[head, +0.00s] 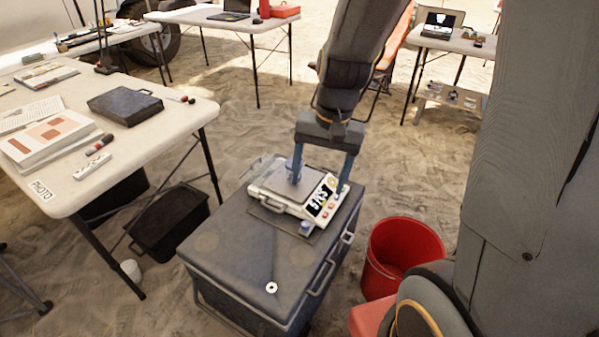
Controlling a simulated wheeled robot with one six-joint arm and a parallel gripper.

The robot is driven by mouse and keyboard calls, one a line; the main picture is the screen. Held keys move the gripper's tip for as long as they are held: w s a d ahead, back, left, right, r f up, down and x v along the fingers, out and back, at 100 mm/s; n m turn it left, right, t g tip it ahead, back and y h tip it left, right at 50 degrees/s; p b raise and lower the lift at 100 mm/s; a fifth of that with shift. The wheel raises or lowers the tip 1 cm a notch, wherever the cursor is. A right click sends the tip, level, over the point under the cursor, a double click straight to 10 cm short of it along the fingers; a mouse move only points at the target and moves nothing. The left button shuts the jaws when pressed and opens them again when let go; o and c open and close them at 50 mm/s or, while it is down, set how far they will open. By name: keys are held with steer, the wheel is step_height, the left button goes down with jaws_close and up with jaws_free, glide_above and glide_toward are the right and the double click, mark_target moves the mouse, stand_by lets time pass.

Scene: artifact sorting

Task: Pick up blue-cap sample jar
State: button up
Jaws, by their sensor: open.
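My gripper (319,187) is open, pointing down over a white digital scale (285,204). Its two blue fingers are spread apart, one over the weighing plate and one by the scale's right side. The scale sits on the dark case (230,250). A small item with a bluish top (306,226) is at the scale's front edge; it may be the blue-cap sample jar, but it is too small to be sure. Nothing is clearly visible between the fingers. The fingers and scale hide part of the area.
A small white ring (271,287) lies on the case's front part. A red bucket (402,252) stands right of the case. A white table (180,112) with papers and a black case (125,105) is on the left. A black crate (168,222) sits on the sand.

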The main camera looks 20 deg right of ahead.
steer(key=w+f+m+y+b, duration=0.1)
steer(key=w+f+m, duration=0.2)
steer(key=w, duration=0.3)
steer(key=w+f+m+t, duration=0.1)
steer(key=w+f+m, duration=0.25)
steer(key=w, duration=0.25)
steer(key=w+f+m+y+b, duration=0.1)
steer(key=w+f+m, duration=0.1)
steer(key=w+m, duration=0.3)
steer(key=m+t+y+b, duration=0.1)
steer(key=m+t, duration=0.2)
steer(key=m, duration=0.7)
glide_toward(289, 169)
steer(key=w+f, duration=0.5)
steer(key=shift+a, duration=0.15)
steer(key=shift+x, duration=1.15)
steer(key=x, duration=0.4)
steer(key=shift+s+f, duration=0.2)
steer(key=shift+s, duration=0.1)
steer(key=shift+w+a+f, duration=0.2)
steer(key=shift+w+f, duration=0.1)
steer(key=shift+f, duration=0.25)
steer(key=c, duration=1.2)
